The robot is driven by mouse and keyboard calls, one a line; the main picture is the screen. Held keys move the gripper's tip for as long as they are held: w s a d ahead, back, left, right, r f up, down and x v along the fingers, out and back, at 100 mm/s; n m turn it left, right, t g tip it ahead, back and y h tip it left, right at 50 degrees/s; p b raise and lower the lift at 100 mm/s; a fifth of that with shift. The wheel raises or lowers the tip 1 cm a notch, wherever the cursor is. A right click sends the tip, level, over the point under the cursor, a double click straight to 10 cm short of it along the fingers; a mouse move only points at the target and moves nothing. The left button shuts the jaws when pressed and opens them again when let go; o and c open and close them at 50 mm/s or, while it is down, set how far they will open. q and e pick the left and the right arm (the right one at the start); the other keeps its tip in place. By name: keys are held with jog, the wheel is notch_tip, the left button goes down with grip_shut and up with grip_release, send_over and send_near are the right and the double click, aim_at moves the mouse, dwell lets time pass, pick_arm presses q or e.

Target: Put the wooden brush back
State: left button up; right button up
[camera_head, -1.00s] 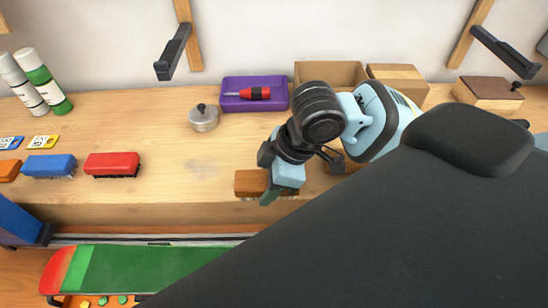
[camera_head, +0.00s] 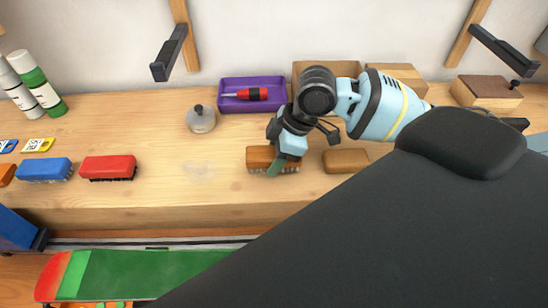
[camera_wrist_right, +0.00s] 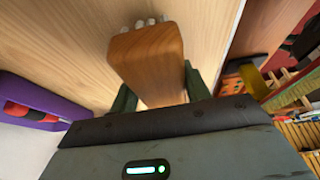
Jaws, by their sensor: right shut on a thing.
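The wooden brush (camera_head: 272,154) is a brown block with pale bristles along its lower side. It is over the front part of the bench, bristles down; I cannot tell whether they touch the top. My right gripper (camera_head: 279,160) is shut on it, with a green finger across its front side. In the right wrist view the brush (camera_wrist_right: 146,58) sits between the two green fingers, with bristles showing at its far end. My left gripper is not in view.
A brown block (camera_head: 345,160) lies just right of the brush. A red brush (camera_head: 108,167) and a blue brush (camera_head: 45,169) stand at left. Behind are a round metal tin (camera_head: 201,121) and a purple tray (camera_head: 233,103) with a screwdriver. Bare bench lies left of the held brush.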

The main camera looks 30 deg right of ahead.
jog(key=shift+f, duration=0.5)
jog(key=shift+f, duration=0.1)
jog(key=o, duration=1)
jog(key=shift+o, duration=0.2)
jog(key=p+v, duration=0.1)
jog(key=v, duration=1.1)
